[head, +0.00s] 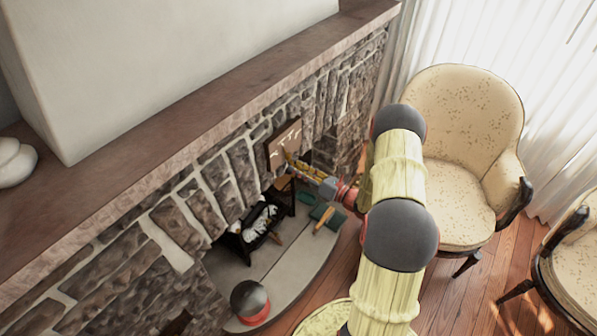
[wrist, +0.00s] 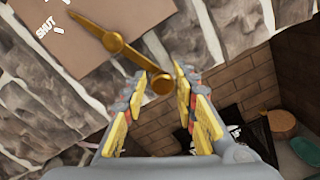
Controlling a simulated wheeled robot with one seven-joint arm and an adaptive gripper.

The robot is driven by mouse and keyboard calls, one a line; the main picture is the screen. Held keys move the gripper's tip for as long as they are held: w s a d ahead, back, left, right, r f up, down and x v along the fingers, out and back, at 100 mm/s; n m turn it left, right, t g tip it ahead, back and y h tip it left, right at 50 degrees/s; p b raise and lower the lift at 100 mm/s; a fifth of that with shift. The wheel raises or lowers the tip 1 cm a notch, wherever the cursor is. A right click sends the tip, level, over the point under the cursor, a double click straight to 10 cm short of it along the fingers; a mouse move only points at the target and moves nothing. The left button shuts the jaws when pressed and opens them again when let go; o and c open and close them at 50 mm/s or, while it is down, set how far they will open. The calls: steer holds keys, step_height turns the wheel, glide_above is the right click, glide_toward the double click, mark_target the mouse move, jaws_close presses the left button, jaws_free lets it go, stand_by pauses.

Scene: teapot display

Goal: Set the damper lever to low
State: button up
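The damper plate (wrist: 125,15) is a brown panel on the stone wall; it also shows in the head view (head: 285,140). The word SHUT and a white tick are on its left part; other markings are cut off at the top edge. The brass damper lever (wrist: 135,60) turns on a round pivot. Its thin end points to the upper left and its round knob end sits at the lower right. My gripper (wrist: 160,72) is open, its yellow fingers on either side of the knob. I cannot tell whether either finger touches it. In the head view my gripper (head: 294,163) is just below the plate.
Below is the brick firebox with a black grate (head: 255,228) holding white logs. Green items (head: 325,215) and a dark round pot (head: 250,298) rest on the hearth. A wooden mantel (head: 190,120) runs above. A cream armchair (head: 465,110) stands at right.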

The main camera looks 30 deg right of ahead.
steer(key=shift+o, duration=0.8)
steer(key=shift+a+f, duration=0.1)
steer(key=v, duration=1.2)
steer(key=shift+c, duration=0.3)
